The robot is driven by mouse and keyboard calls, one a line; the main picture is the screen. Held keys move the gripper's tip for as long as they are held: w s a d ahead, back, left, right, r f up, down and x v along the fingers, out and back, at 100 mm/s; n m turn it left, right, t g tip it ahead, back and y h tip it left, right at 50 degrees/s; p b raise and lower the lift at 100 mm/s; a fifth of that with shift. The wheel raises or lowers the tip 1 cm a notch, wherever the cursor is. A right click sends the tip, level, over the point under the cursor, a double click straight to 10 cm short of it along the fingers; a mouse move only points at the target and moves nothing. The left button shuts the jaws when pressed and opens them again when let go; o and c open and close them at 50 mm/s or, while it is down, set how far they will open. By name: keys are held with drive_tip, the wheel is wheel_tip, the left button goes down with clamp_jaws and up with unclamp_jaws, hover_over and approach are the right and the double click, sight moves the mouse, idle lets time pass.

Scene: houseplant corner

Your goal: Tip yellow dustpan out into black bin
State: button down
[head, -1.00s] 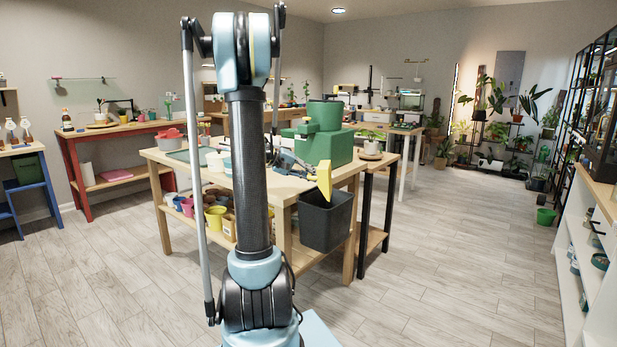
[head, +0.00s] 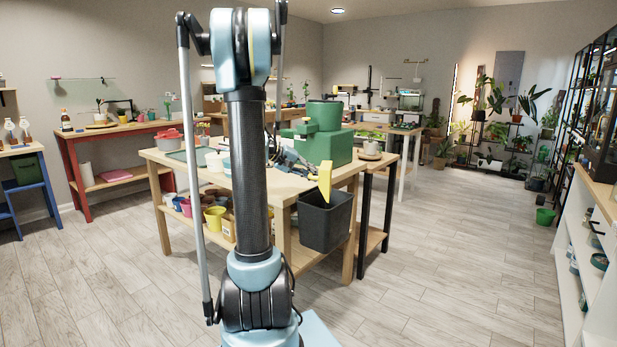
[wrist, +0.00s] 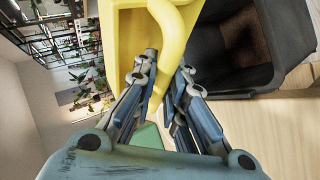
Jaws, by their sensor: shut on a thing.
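The yellow dustpan (head: 325,178) hangs steeply tilted just above the black bin (head: 326,224), its lower end close to the bin's opening. In the wrist view the dustpan (wrist: 122,48) fills the top middle, with its curved handle between my fingers. My gripper (wrist: 168,68) is shut on that handle. In the head view my gripper is small and partly hidden among table things. The bin's open mouth shows at the right of the wrist view (wrist: 232,82), with a brownish patch inside. I cannot tell whether anything lies in the dustpan.
The bin is at the front right edge of a wooden table (head: 275,190). A green box (head: 325,147) stands on the table behind the dustpan. Coloured pots (head: 215,216) fill the shelf below. The floor to the right (head: 450,250) is clear.

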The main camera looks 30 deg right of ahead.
drive_tip(key=d+y, duration=0.1)
drive_tip(key=s+d+r+t+y, duration=0.1)
drive_tip(key=s+d+m+t+y, duration=0.1)
drive_tip(key=shift+s+r+y, duration=0.25)
drive_tip(key=shift+r+y, duration=0.1)
drive_tip(key=shift+y, duration=0.05)
drive_tip(key=s+d+m+t+y, duration=0.2)
drive_tip(key=s+d+t+y, duration=0.4)
drive_tip(key=d+t+y, duration=0.1)
drive_tip(key=shift+d+m+t+y, duration=0.4)
drive_tip(key=shift+t+y, duration=0.1)
drive_tip(key=shift+y, duration=0.9)
drive_tip(key=shift+w, duration=0.1)
